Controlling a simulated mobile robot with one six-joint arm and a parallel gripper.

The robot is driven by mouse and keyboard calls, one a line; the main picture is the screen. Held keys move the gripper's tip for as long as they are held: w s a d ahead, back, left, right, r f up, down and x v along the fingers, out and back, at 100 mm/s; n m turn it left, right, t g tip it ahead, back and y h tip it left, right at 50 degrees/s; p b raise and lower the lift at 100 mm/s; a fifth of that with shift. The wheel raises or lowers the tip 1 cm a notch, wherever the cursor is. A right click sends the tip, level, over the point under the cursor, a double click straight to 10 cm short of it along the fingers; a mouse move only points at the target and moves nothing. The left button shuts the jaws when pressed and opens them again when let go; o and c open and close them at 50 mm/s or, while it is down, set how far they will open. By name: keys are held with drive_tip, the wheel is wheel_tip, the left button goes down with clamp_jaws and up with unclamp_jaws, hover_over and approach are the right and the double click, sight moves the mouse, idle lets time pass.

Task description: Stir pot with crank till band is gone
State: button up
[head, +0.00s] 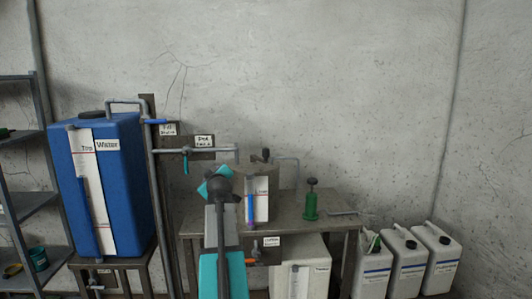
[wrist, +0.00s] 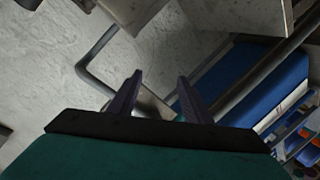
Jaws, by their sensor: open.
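A grey-brown pot (head: 262,177) stands on the metal table, partly behind my arm. A dark crank knob (head: 265,154) shows on its top. A pale gauge strip on its front has a blue column with a purple lower end (head: 250,212); I cannot tell whether a separate band shows there. My gripper (wrist: 160,80) is open and empty in the wrist view, its two dark fingers apart. In the head view my teal and grey arm rises just left of the pot, and the fingertips cannot be made out.
A blue water tank (head: 125,170) stands at left, with pipes and a teal-handled valve (head: 185,160) running toward the pot. A green pump bottle (head: 311,203) is on the table (head: 335,218) to the right. White jugs (head: 408,262) stand at right. A shelf (head: 25,205) is far left.

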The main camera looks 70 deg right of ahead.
drive_tip(key=m+h+p, duration=0.3)
drive_tip(key=m+p, duration=0.2)
drive_tip(key=m, duration=0.4)
approach(266, 154)
drive_tip(key=v, duration=0.2)
drive_tip(key=shift+d, duration=0.1)
drive_tip(key=shift+p+x, duration=1.9)
drive_tip(key=shift+x, duration=2.8)
drive_tip(key=shift+p+x, duration=0.75)
drive_tip(key=shift+x, duration=1.3)
